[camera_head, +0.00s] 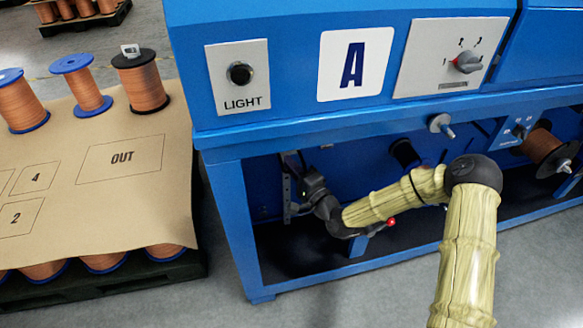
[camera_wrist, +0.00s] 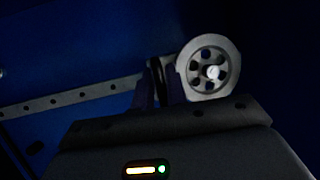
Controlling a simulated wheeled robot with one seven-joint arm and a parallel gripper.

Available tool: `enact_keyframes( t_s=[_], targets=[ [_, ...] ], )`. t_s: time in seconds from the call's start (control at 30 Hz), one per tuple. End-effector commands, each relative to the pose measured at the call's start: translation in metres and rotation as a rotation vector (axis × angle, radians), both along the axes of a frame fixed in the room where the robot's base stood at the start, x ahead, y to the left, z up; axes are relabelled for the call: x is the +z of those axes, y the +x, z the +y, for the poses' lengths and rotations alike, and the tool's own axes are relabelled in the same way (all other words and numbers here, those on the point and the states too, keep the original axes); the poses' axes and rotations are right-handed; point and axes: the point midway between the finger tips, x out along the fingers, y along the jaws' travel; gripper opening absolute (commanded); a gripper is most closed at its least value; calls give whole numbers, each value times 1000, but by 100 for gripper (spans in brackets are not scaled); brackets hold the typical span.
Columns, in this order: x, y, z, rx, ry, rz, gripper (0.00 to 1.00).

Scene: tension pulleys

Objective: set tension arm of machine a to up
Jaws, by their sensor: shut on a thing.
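Machine A (camera_head: 265,125) is a blue cabinet with an "A" plate (camera_head: 355,63); my arm reaches into its open lower bay. My gripper (camera_head: 303,168) is at the left of that bay, partly in shadow. In the wrist view my gripper (camera_wrist: 158,88) has its two dark fingers closed around a narrow dark part beside a pale pulley wheel (camera_wrist: 208,68) with round holes. A grey perforated bar (camera_wrist: 82,98), seemingly the tension arm, runs from the left edge up to the fingers, slanted in the picture. The exact grip point is too dark to tell.
A light button (camera_head: 240,74) and a rotary switch (camera_head: 467,62) are on the front panel. A red knob (camera_head: 391,222) shows beside my arm. A copper spool (camera_head: 543,146) is at the right. A pallet with a brown sheet (camera_head: 105,205) and spools stands left.

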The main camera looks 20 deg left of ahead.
Motion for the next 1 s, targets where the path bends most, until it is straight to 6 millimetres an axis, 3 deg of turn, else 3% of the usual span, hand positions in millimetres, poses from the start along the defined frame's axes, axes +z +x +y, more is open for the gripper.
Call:
enact_keyframes(
  t_s=[0.33, 0.37, 0.43, 0.77, 1.0],
  targets=[
    [4, -2, 3, 9, 8, -4, 0],
    [4, -2, 3, 9, 8, -4, 20],
    [4, -2, 3, 9, 7, -3, 31],
    [1, -2, 0, 4, 2, 0, 31],
    [-2, -18, -23, 4, 2, 4, 31]
  ],
)
